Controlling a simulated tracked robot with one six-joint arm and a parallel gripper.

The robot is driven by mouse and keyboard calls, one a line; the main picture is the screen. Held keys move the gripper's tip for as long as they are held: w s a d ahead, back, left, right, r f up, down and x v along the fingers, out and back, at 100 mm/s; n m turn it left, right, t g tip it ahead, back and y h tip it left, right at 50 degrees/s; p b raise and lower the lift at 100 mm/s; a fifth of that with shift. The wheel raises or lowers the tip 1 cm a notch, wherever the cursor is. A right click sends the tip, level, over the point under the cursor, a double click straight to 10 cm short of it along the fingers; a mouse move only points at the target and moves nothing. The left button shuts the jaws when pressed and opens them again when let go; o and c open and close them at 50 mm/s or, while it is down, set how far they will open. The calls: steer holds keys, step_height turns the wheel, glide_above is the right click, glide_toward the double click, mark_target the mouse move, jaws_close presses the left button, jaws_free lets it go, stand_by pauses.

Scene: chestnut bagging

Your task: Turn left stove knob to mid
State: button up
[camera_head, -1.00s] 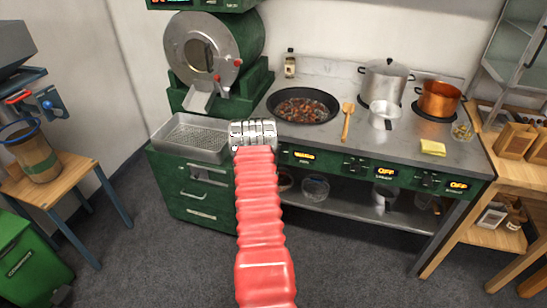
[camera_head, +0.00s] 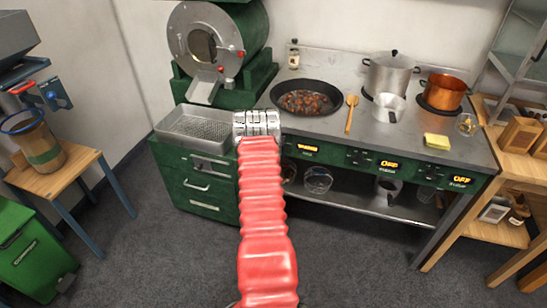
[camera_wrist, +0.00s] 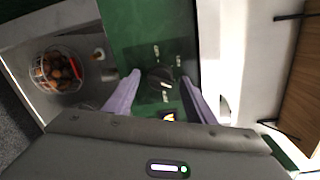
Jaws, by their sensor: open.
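The left stove knob (camera_wrist: 161,78) is a dark round knob on the green front panel in the wrist view. White marks surround it, and a lit yellow display (camera_wrist: 168,116) sits beside it. My gripper (camera_wrist: 160,76) is open, with one pale finger on each side of the knob. I cannot tell whether the fingers touch it. In the head view my gripper's wrist (camera_head: 257,124) is at the stove's left front and hides the left knob. The left display (camera_head: 308,149) there is lit yellow, its text too small to read.
A pan of chestnuts (camera_head: 306,98), a wooden spatula (camera_head: 351,114) and pots stand on the stove. The middle (camera_head: 389,164) and right (camera_head: 461,181) displays read OFF. A perforated tray (camera_head: 194,131) is left of my wrist. A wire basket (camera_wrist: 58,72) shows in the wrist view.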

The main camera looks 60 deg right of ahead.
steer(key=v, duration=1.3)
steer(key=shift+a, duration=0.25)
